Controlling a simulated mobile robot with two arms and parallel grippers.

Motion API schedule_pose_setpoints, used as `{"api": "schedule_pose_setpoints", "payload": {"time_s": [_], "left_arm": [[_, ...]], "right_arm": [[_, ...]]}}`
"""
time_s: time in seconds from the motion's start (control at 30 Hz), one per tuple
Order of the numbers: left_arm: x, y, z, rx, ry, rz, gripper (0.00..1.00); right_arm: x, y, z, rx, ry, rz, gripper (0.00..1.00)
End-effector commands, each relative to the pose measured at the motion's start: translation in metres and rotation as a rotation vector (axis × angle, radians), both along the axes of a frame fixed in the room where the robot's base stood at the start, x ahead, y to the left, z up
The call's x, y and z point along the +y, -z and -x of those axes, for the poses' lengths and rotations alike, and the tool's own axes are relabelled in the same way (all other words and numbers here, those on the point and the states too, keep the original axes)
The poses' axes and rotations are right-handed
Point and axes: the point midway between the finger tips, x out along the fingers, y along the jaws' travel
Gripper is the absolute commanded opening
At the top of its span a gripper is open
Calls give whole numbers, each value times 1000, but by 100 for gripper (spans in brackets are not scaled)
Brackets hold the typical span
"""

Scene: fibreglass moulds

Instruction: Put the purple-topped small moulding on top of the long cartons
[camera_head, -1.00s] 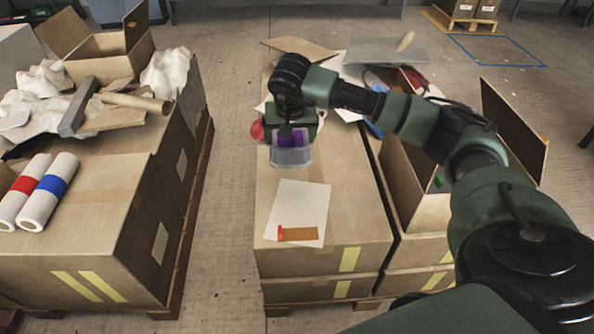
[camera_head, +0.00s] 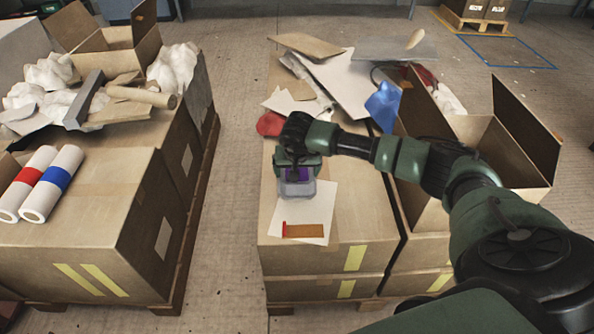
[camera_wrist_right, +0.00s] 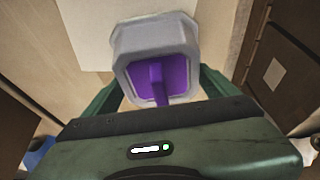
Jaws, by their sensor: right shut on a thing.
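The purple-topped small moulding (camera_head: 297,186) is a grey block with a purple top, in the middle of the head view. My right gripper (camera_head: 297,174) is shut on it; its palm hides the far part. In the right wrist view the moulding (camera_wrist_right: 157,62) sits between the two green fingers of my gripper (camera_wrist_right: 158,85). The long cartons (camera_head: 285,225) stand below it, with a white sheet (camera_head: 320,200) on their near top. The moulding is over the sheet's far left edge; I cannot tell whether it touches. My left gripper is not in view.
A brown strip with a red end (camera_head: 303,231) lies on the sheet. Cardboard, sheets and red and blue cloths (camera_head: 382,106) clutter the far carton top. An open box (camera_head: 490,150) stands right. Left cartons hold white rolls (camera_head: 52,185). A floor gap separates the stacks.

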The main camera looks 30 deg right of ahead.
Motion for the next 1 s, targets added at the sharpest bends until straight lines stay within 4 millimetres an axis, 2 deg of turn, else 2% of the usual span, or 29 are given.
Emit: {"api": "schedule_pose_setpoints", "payload": {"time_s": [0.3, 0.33, 0.37, 0.7, 0.87, 1.0], "left_arm": [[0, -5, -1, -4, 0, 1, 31], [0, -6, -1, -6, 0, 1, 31], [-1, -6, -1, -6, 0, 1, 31], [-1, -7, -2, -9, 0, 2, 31], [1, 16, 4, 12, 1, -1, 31], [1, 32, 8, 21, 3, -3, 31]], "right_arm": [[0, 1, 0, -1, 0, 1, 37], [0, 1, 0, 0, 0, 1, 97], [0, 1, 0, 0, 0, 1, 100], [0, -2, 0, 0, 0, 1, 100], [5, -28, 8, -3, -1, 1, 100], [11, -58, 18, -4, -1, 2, 100]]}}
